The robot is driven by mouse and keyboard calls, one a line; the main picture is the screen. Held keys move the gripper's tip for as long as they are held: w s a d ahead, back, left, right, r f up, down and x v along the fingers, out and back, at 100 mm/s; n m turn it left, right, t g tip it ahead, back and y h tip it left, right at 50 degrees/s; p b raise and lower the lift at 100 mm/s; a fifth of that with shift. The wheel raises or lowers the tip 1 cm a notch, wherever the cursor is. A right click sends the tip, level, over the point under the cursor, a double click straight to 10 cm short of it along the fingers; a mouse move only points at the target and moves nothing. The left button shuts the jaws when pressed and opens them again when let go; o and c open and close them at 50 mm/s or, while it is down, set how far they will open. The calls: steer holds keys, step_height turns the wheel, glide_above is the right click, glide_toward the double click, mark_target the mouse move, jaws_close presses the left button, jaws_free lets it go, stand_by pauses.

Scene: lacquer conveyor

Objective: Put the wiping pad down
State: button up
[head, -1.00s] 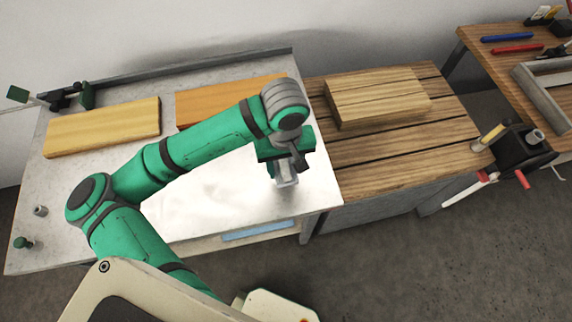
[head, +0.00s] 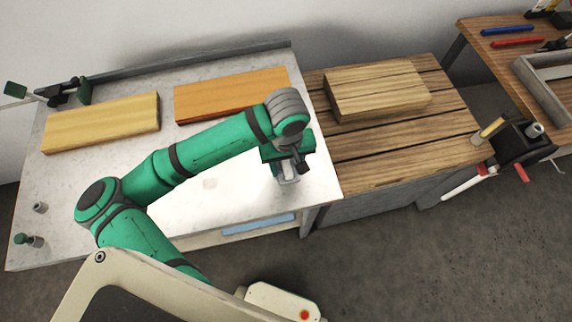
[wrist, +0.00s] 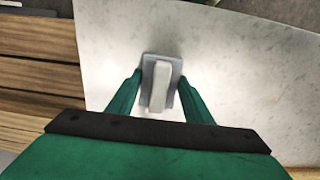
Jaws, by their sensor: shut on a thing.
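The wiping pad (wrist: 161,70) is a grey pad with a pale raised grip; it also shows in the head view (head: 288,178) near the front right of the white table top (head: 215,200). My gripper (wrist: 160,95) is shut on the pad's grip, one green finger on each side in the wrist view. In the head view my gripper (head: 287,165) is above the pad and hides part of it. The pad is at or just above the table top; I cannot tell whether it touches.
A yellow board (head: 100,122) and an orange board (head: 230,94) lie at the back of the white table. To the right, a slatted wooden bench (head: 400,145) holds a wooden block (head: 378,90). A small green-topped knob (head: 25,239) and a grey cylinder (head: 40,207) stand at the left front.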

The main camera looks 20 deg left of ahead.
mark_target(286, 164)
steer(key=shift+s+f, duration=0.1)
steer(key=shift+f, duration=0.4)
steer(key=o, duration=1.1)
steer(key=shift+w+a+r, duration=0.15)
steer(key=shift+w+r, duration=0.05)
steer(key=shift+r, duration=0.3)
step_height(286, 164, up, 12)
steer(key=shift+r, duration=0.15)
